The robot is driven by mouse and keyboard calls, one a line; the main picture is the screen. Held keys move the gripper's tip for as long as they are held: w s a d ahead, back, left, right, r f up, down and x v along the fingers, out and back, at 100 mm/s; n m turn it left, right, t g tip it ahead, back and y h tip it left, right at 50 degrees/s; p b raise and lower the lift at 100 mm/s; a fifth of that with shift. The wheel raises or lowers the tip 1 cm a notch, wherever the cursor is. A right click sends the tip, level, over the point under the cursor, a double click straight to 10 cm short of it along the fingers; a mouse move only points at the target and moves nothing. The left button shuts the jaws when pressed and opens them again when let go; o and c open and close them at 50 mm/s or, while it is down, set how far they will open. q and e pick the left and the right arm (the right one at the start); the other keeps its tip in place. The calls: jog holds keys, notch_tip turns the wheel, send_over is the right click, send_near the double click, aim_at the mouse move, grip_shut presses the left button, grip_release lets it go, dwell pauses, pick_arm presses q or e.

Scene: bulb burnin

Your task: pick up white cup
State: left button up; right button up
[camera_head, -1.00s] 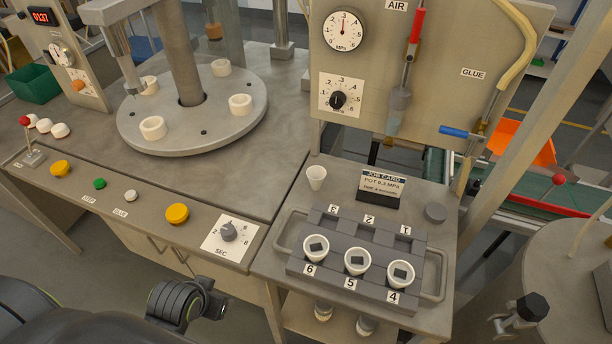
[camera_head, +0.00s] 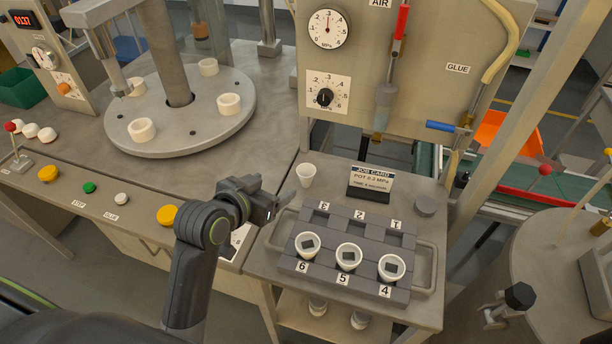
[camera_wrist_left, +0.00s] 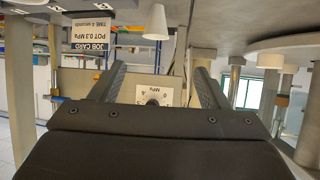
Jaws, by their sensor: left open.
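A small white cup (camera_head: 306,174) stands upright and alone on the bench, behind the left end of the grey tray. It shows upside down near the top of the left wrist view (camera_wrist_left: 156,22). Three other white cups (camera_head: 307,244) sit in the front slots 6, 5 and 4 of the tray (camera_head: 390,237), each with a dark square inside. My left gripper (camera_head: 281,204) is open and empty. It is in front and to the left of the lone cup, apart from it. In the left wrist view, its two fingers (camera_wrist_left: 160,82) stand apart with the cup beyond them.
A job card (camera_head: 371,181) stands right of the lone cup, with a grey disc (camera_head: 425,205) farther right. The tray has raised side handles. The gauge panel (camera_head: 410,80) rises behind. A round turntable (camera_head: 180,135) with white rings is at the left.

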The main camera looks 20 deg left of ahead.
pick_arm(q)
send_near(309, 170)
jog(key=shift+w+a, duration=0.2)
jog(key=shift+w, duration=0.15)
jog(key=x, duration=0.2)
jog(key=p+x, duration=0.1)
jog(key=x, duration=0.1)
jog(key=shift+d+f, duration=0.15)
jog(key=shift+d, duration=0.25)
jog(key=shift+w+f, duration=0.25)
jog(key=shift+w, duration=0.1)
jog(key=shift+c, duration=0.2)
jog(key=c, duration=1)
